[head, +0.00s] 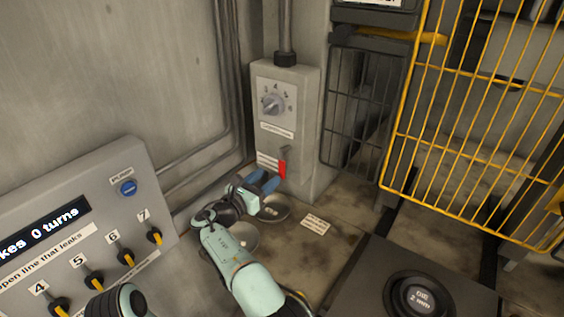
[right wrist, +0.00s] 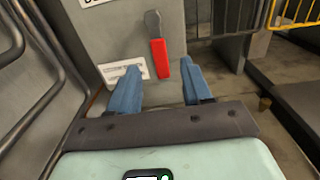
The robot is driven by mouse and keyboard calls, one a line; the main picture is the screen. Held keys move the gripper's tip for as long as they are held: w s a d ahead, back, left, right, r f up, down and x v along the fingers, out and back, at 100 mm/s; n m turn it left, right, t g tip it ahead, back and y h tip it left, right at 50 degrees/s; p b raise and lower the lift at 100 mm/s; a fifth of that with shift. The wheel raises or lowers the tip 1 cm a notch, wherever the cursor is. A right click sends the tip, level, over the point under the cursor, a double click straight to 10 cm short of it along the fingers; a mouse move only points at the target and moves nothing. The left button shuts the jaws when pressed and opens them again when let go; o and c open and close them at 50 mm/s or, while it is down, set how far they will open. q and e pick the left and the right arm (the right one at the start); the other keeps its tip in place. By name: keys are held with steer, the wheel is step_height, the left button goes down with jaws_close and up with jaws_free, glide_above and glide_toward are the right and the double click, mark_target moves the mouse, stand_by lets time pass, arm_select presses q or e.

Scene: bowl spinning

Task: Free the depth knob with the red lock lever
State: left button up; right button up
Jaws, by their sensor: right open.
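The red lock lever (head: 282,168) hangs down from a grey pivot low on the front of a grey wall box. In the right wrist view the lever (right wrist: 159,60) is in line with the gap between my blue fingers. The depth knob (head: 272,104) is a grey dial with numbers around it, higher on the same box. My right gripper (head: 268,180) is open, close in front of the lever. In the right wrist view its fingertips (right wrist: 160,68) stand apart on either side of the lever's lower end, with no clear contact. My left gripper is not seen.
A grey panel (head: 85,215) with a blue button and numbered yellow-black switches stands at left. A yellow mesh guard (head: 460,120) is at right. Two round plates (head: 272,208) and a label (head: 315,224) lie below the box. A dark block (head: 365,285) with a round disc is in front.

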mark_target(281, 166)
steer(key=p+x, duration=0.1)
steer(key=x, duration=0.6)
steer(key=shift+w+r+p, duration=0.1)
steer(key=shift+r+p, duration=0.1)
steer(key=shift+p, duration=0.15)
steer(key=shift+w+d+f, duration=0.15)
steer(key=shift+w+d, duration=0.2)
steer(key=shift+w, duration=0.25)
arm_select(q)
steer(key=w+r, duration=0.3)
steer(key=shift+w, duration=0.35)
arm_select(e)
steer(key=shift+s, duration=0.1)
steer(key=shift+c, duration=0.3)
jaws_close()
